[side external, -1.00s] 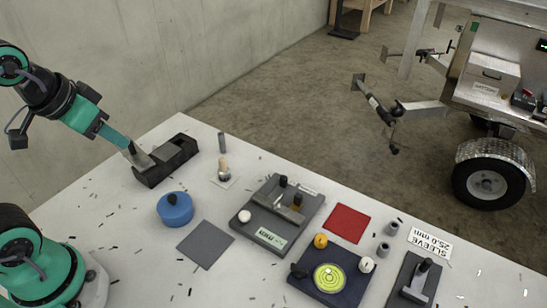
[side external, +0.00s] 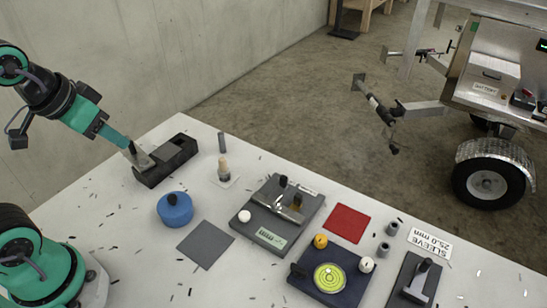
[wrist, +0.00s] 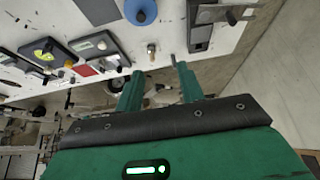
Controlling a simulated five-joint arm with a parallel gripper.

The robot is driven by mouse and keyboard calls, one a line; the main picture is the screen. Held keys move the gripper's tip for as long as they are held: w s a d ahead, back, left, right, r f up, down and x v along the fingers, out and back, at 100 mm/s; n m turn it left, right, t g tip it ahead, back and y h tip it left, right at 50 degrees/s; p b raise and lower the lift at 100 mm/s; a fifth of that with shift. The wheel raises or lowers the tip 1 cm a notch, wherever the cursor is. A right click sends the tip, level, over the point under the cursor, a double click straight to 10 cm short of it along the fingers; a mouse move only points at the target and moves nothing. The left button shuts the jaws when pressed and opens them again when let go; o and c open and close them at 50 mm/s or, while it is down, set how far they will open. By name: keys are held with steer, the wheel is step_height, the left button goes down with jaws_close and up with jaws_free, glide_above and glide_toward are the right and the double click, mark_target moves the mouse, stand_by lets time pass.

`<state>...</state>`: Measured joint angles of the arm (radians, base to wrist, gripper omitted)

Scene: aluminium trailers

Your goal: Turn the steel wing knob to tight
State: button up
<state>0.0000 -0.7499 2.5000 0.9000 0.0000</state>
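The grey fixture plate (side external: 262,232) stands mid-table in the side external view, with a bright metal winged piece (side external: 279,206) on top that looks like the steel wing knob. Its exact angle and any tight mark are too small to read. The plate also shows in the wrist view (wrist: 97,45), where the knob is not clear. My gripper (side external: 142,160) is far to the left of the plate, beside the black block (side external: 180,153). In the wrist view my gripper (wrist: 157,78) has its two fingers apart with nothing between them.
A small wooden-topped peg (side external: 223,166) stands behind. A red mat (side external: 348,223) and a navy base with a yellow-green dial (side external: 330,277) are to the right.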

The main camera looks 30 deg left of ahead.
steer(key=shift+c, duration=0.9)
steer(key=g, duration=0.6)
glide_above(277, 199)
step_height(277, 199, down, 12)
steer(key=shift+f, duration=0.1)
steer(key=shift+f, duration=0.15)
steer(key=shift+f, duration=3.75)
jaws_close()
